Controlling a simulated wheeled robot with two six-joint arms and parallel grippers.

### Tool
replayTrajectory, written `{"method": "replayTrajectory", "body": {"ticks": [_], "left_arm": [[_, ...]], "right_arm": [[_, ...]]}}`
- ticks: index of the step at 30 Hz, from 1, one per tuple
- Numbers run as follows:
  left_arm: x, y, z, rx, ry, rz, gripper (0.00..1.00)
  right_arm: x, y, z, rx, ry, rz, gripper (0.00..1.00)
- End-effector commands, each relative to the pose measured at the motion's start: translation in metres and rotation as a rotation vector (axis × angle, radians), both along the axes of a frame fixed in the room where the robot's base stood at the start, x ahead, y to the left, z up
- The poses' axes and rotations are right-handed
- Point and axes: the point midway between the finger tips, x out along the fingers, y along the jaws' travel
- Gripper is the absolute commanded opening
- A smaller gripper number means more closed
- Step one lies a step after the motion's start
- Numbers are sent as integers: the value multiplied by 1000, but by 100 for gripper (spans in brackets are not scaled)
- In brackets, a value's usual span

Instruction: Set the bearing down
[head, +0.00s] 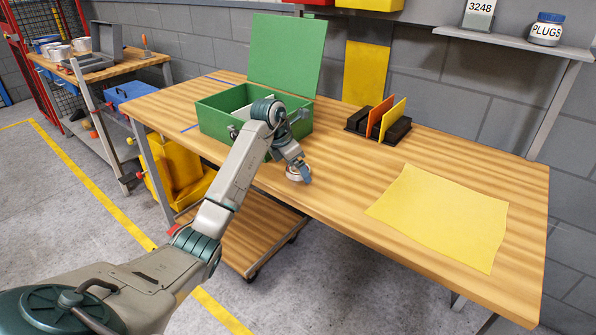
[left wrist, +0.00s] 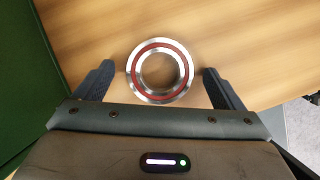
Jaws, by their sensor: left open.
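The bearing (left wrist: 135,69) is a silver ring with a red band. In the left wrist view it lies flat on the wooden table top (left wrist: 215,35), between the two dark fingers of my left gripper (left wrist: 160,84). A gap shows on each side of it, so the fingers are open and apart from it. In the head view the bearing (head: 292,178) is partly hidden by my left gripper (head: 299,175), which is low over the table near its front edge, right of the green box (head: 222,127). My right gripper is in neither view.
The green box has its lid (head: 287,55) raised. A black rack (head: 378,126) with orange and yellow cards stands behind. A yellow sheet (head: 440,214) lies on the right part of the table. Bare wood lies between the bearing and the sheet. A shelf (head: 510,45) hangs above.

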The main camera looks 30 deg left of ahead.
Motion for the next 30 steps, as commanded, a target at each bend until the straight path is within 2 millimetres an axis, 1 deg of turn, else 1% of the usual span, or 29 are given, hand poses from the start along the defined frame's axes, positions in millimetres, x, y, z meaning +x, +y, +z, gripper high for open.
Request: {"method": "replayTrajectory", "body": {"ticks": [1, 5, 6, 8, 9, 10, 11, 18, 23, 26, 28, 30], "left_arm": [[0, 0, 0, 0, 0, 0, 86], [0, 0, 0, 0, 0, 0, 61], [0, 0, 0, 0, 0, 0, 53], [0, 0, 0, 0, 0, 0, 41], [0, 0, 0, 0, 0, 0, 33], [0, 0, 1, 0, -1, 0, 33], [0, 0, 1, 0, -1, 0, 28], [0, 0, 3, 0, -1, 0, 28], [1, 0, 13, 1, -4, 0, 28], [1, 0, 25, 1, -5, 0, 28], [1, 0, 38, 1, -6, 0, 28], [-13, 2, 36, 3, -3, 1, 28]], "right_arm": [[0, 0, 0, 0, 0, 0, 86], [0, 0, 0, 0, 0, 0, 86], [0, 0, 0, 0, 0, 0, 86], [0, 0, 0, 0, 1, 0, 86], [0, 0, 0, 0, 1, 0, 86], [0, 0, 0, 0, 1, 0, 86], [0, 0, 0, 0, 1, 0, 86], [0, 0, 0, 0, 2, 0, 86], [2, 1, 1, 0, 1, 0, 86], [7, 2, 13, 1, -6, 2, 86], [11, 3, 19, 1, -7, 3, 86], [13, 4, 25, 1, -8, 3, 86]]}}
